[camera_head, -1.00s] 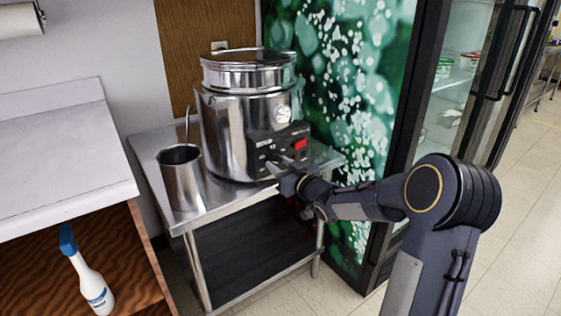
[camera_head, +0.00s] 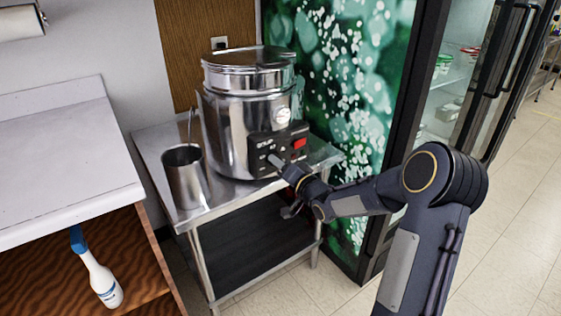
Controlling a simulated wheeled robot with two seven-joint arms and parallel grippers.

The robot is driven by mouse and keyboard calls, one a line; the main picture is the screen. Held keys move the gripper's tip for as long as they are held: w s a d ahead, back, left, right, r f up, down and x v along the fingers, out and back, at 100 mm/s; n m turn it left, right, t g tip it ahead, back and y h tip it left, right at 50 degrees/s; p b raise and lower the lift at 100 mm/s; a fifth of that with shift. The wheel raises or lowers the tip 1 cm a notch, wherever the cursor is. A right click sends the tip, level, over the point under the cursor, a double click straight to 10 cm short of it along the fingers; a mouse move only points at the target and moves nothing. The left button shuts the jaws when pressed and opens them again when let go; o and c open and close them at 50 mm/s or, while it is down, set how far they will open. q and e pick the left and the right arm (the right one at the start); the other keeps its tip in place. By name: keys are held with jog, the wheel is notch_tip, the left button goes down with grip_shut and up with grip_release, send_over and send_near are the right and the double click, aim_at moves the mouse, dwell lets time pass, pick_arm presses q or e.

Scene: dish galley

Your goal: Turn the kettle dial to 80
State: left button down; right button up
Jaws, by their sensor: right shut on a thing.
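The silver kettle (camera_head: 224,130) stands upright on a metal side table, with a black control panel (camera_head: 291,141) low on its front. The panel has a red display and small buttons. A round white gauge (camera_head: 283,115) sits above it. My right gripper (camera_head: 276,161) reaches in from the right and is shut at the lower part of the panel, on the kettle dial there. The fingers hide the dial, so its setting cannot be read. My left gripper is not in view.
A metal cup (camera_head: 185,177) with a thin handle rising behind it stands left of the kettle on the side table (camera_head: 222,197). A white counter (camera_head: 62,165) is at left, with a spray bottle (camera_head: 102,281) below. A glass-door fridge (camera_head: 455,90) is at right.

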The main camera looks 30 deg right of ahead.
jog(key=shift+f+m+p, duration=0.1)
jog(key=shift+m+p, duration=0.25)
jog(key=shift+m, duration=0.45)
jog(key=o, duration=1)
jog(key=s, duration=0.7)
jog(key=shift+s+d+p, duration=0.3)
jog(key=shift+s, duration=0.1)
